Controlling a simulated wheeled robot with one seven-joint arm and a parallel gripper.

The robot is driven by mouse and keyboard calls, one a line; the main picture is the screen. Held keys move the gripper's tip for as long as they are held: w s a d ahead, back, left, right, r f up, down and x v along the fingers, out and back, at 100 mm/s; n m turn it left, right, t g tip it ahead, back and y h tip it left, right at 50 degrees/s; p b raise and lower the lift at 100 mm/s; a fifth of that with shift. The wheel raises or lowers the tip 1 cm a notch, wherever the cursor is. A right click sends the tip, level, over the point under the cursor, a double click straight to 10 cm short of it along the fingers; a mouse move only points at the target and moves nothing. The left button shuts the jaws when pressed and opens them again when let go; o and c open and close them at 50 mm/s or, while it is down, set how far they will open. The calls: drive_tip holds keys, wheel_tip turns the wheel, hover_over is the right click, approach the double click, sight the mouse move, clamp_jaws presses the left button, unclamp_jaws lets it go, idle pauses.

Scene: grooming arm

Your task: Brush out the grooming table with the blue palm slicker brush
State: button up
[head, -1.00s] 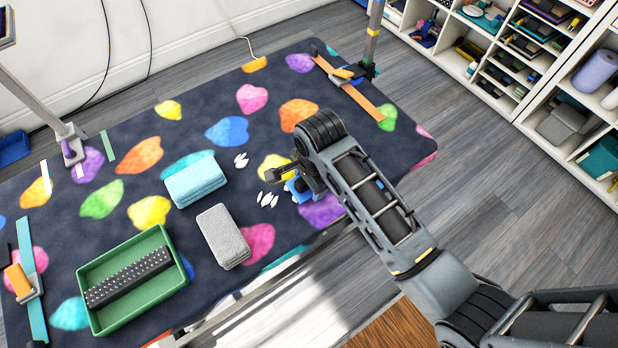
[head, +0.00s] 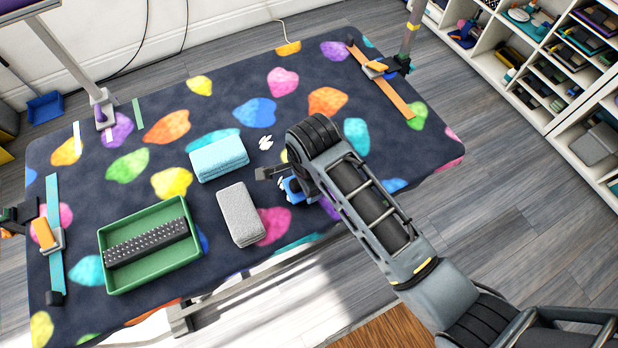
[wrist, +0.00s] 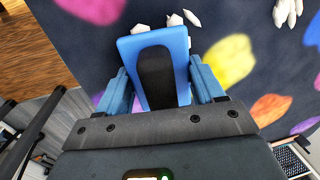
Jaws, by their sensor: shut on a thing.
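The grooming table (head: 225,88) has a dark top with bright coloured patches. My gripper (head: 291,188) is low over its front part, right of the grey folded cloth. It is shut on the blue palm slicker brush (wrist: 180,45), which has a black pad on its back and sits between both fingers in the wrist view. In the head view the brush (head: 293,192) is partly hidden by my wrist. White fur tufts (wrist: 183,18) lie right at the brush's far edge. Another tuft group (wrist: 288,12) lies apart, and also shows in the head view (head: 266,142).
A light blue folded cloth (head: 219,158) and a grey one (head: 240,214) lie left of my gripper. A green tray (head: 104,262) holds a black studded bar. Clamps with straps (head: 385,85) stand at the table's ends. Shelves (head: 535,75) are at the right.

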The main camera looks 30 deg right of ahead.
sight(284, 150)
drive_tip(key=shift+w+b, duration=0.5)
drive_tip(key=shift+w, duration=2.6)
drive_tip(key=shift+f, duration=0.1)
drive_tip(key=w+b, duration=0.2)
drive_tip(key=w, duration=0.3)
drive_tip(key=shift+w+f, duration=0.1)
drive_tip(key=shift+w, duration=0.05)
drive_tip(key=shift+w, duration=0.15)
drive_tip(key=shift+r, duration=0.2)
